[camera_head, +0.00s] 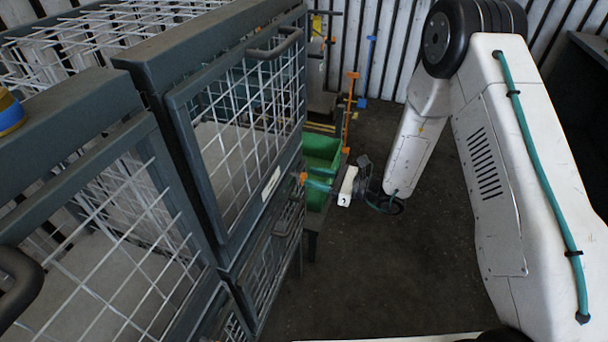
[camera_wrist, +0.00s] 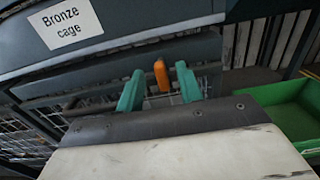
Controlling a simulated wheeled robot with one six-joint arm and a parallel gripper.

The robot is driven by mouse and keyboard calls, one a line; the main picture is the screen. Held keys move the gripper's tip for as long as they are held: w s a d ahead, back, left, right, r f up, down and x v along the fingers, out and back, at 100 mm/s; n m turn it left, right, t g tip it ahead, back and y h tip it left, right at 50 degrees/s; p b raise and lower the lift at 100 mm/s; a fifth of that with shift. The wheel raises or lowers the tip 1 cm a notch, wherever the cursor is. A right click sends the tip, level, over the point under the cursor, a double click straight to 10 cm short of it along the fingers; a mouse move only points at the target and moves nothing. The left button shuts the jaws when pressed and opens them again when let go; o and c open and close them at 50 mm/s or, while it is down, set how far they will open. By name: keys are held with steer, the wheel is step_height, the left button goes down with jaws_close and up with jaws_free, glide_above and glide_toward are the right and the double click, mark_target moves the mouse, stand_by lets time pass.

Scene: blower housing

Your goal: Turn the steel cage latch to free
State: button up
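An orange latch (camera_wrist: 161,76) shows between the two teal fingers of my gripper (camera_wrist: 160,72) in the wrist view. The fingers are apart, with a gap on each side of the latch. In the head view the latch (camera_head: 303,177) is a small orange piece at the right edge of a dark-framed wire cage (camera_head: 238,130), with my gripper (camera_head: 317,186) close to its right. A white label (camera_wrist: 66,24) beside the latch reads "Bronze cage". No label reading steel is legible. The latch's base is partly hidden behind the gripper.
Another wire cage (camera_head: 110,230) stands at the near left. A green bin (camera_head: 321,155) is just beyond my gripper, and also shows at the right of the wrist view (camera_wrist: 290,112). Orange and blue stands (camera_head: 351,105) are behind. The dark floor (camera_head: 400,270) is clear.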

mark_target(304, 173)
steer(key=shift+x, duration=1.9)
jaws_close()
